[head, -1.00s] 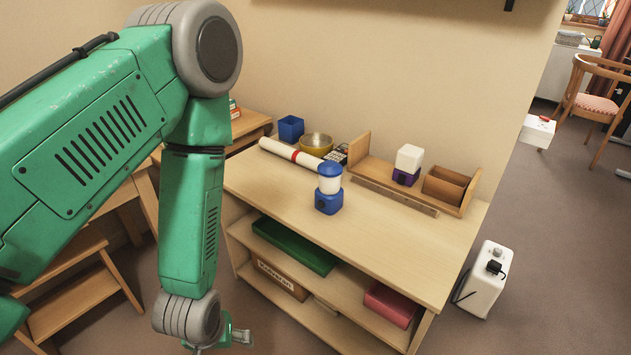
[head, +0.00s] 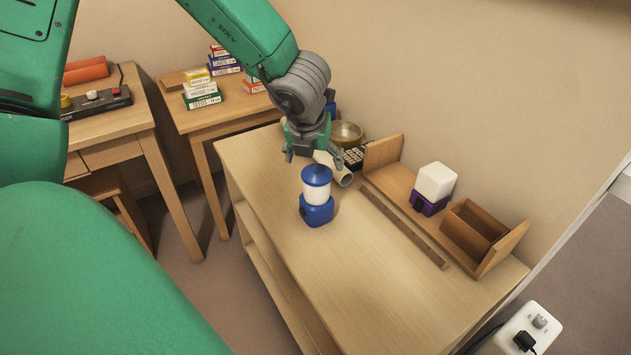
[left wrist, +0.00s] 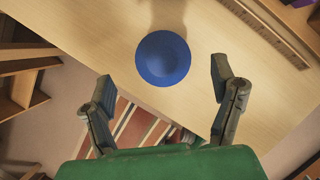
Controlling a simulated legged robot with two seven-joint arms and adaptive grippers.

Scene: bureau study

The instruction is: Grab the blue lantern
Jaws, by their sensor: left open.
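The blue lantern (head: 316,196) stands upright on the wooden shelf unit's top (head: 370,290). It has a blue cap, a white middle and a square blue base. My left gripper (head: 308,153) is open and empty, just behind and above the lantern, pointing down. In the left wrist view the lantern's round blue cap (left wrist: 163,58) lies just beyond the open fingers (left wrist: 160,78), apart from them. The lantern's base is hidden there under the cap. My right gripper is not in view.
A white-and-purple lantern (head: 433,185) stands in a wooden book rack (head: 390,158) at right. A ruler-like strip (head: 402,226), a rolled paper (head: 335,168) and a brass bowl (head: 347,133) lie around. Card boxes (head: 202,90) sit on the back table. The unit's front top is clear.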

